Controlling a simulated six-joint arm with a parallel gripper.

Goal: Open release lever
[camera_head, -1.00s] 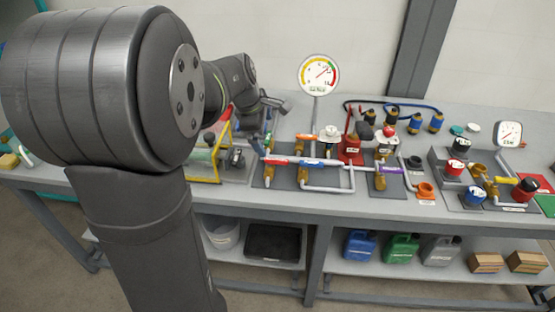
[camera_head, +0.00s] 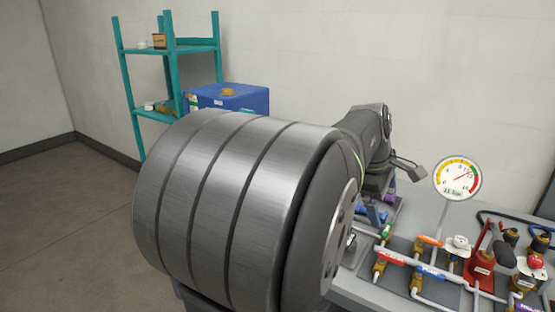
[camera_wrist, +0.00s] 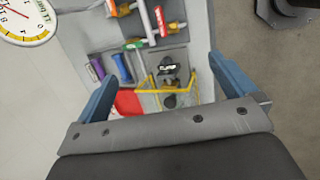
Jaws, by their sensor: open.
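My gripper (camera_wrist: 162,72) is open and empty in the wrist view, its two blue fingers spread wide above the bench. Between and beyond the fingers is a yellow guard frame (camera_wrist: 180,91) beside a dark device (camera_wrist: 168,68) with a small label. A red piece (camera_wrist: 128,101) lies near the left finger. In the head view, a red stand (camera_head: 478,268) with an upright red lever and a dark knob (camera_head: 503,254) is at the right. No label I can read names the release lever, so I cannot tell which part it is. My arm hides part of the bench.
A round gauge (camera_head: 457,176) rises from the bench, and it shows at the wrist view's upper left (camera_wrist: 27,18). Pipes with colored valve handles (camera_head: 390,257) are close together below it. A teal shelf (camera_head: 168,50) and blue box (camera_head: 232,98) stand behind my arm.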

